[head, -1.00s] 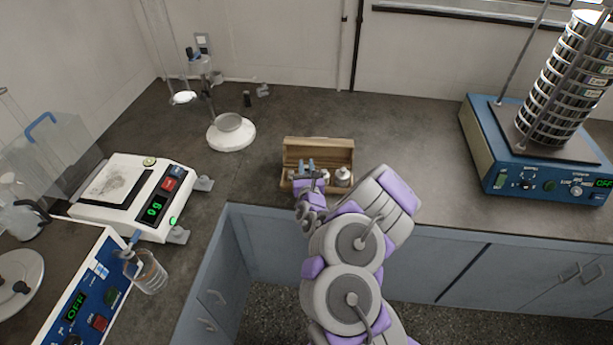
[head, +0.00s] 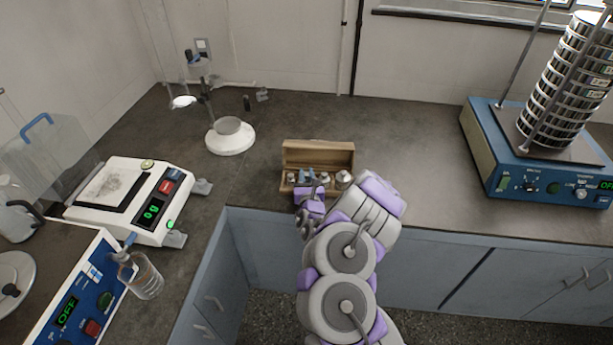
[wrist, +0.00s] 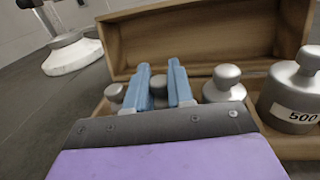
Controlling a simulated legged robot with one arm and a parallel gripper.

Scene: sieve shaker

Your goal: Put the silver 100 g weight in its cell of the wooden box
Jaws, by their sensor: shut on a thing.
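The wooden box (head: 318,153) stands on the counter with its lid open and several silver weights in its front part. My gripper (head: 308,176) is at the left part of the box. In the wrist view its blue fingers (wrist: 161,82) are shut on a silver weight (wrist: 158,86), whose knob shows between them. I take it for the 100 g weight; its label is hidden. Whether its base is seated in a cell is hidden by my gripper. Another silver weight (wrist: 115,93) shows to the left, one (wrist: 223,84) to the right, and the large 500 weight (wrist: 292,98) at far right.
A white-based stand with a bowl (head: 231,136) is behind the box, to the left. The sieve shaker (head: 535,150) is at the right. The counter right of the box is clear.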

